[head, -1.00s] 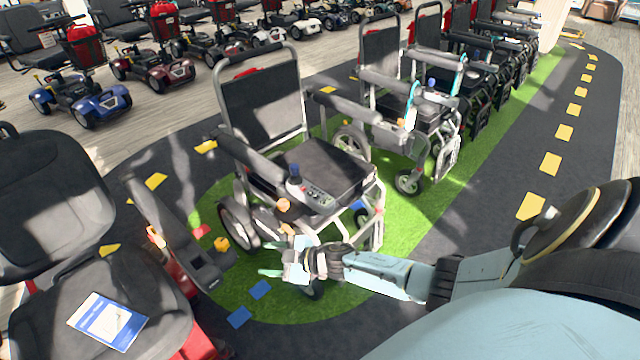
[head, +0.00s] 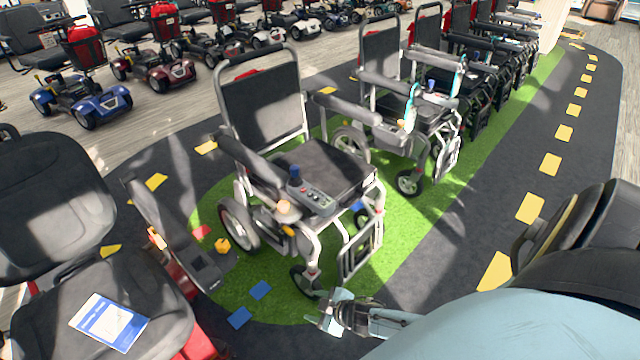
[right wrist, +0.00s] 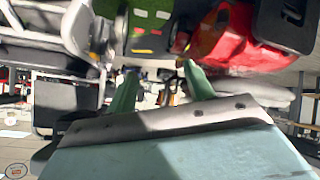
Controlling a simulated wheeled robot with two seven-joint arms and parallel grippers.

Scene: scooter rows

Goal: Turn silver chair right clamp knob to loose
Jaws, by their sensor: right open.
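The silver chair (head: 270,110) is a powered wheelchair with black seat and back, standing upright on green turf in the middle of the head view. A joystick box (head: 312,197) sits at the front of its picture-left armrest. Below that box is a round cream knob (head: 284,208), which I take for the right clamp knob; its exact turn angle is too small to read. A yellow-orange part (head: 288,230) shows just under it. My right gripper (head: 320,313) is low in front of the chair, apart from the knob. Its fingers are open and empty in the right wrist view (right wrist: 158,82).
A black scooter seat (head: 110,290) with a blue-and-white leaflet (head: 108,322) stands at the left, its armrest (head: 165,225) near the chair. A second wheelchair (head: 410,120) stands behind to the right. The dark floor strip (head: 470,230) on the right is clear.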

